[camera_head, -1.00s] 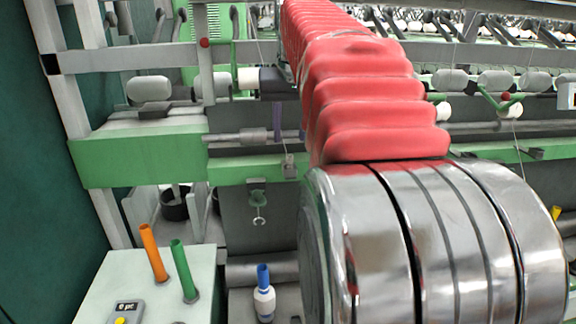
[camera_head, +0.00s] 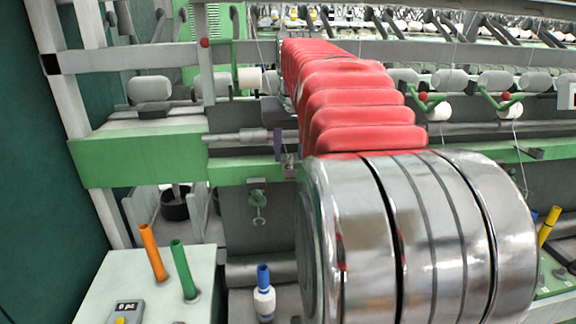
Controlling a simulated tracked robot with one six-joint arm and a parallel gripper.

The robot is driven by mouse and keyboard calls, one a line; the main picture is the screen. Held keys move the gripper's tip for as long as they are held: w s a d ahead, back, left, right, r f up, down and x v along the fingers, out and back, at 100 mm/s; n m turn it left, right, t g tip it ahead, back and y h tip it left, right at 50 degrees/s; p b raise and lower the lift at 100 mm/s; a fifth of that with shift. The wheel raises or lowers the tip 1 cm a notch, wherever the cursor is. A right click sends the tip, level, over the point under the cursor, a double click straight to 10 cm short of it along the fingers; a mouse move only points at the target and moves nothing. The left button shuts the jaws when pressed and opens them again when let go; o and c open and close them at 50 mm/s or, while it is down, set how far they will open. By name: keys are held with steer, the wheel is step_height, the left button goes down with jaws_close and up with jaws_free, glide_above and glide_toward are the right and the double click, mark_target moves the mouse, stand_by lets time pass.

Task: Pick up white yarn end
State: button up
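My arm, with a red ribbed sleeve and shiny metal rings, reaches from the lower right up toward the frame. Its far end is hidden behind the sleeve, so my gripper does not show. A white bobbin (camera_head: 512,111) sits on the green holder at right. A thin pale yarn (camera_head: 520,160) hangs below it, in front of the rail, and passes down behind my arm's metal part. A second white bobbin (camera_head: 438,112) is just right of the sleeve. Another white bobbin (camera_head: 249,78) is left of it. No loose white yarn end can be made out clearly.
The spinning frame's green and grey rails (camera_head: 140,158) cross the view. A pale box (camera_head: 150,290) at lower left holds an orange tube (camera_head: 153,252) and a green tube (camera_head: 183,270). A blue-topped tube with white yarn (camera_head: 264,298) stands beside it. A yellow tube (camera_head: 549,226) is at right.

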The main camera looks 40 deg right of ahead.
steer(key=shift+w+d+f, duration=0.1)
steer(key=shift+f, duration=0.25)
steer(key=shift+c, duration=0.3)
steer(key=c, duration=0.7)
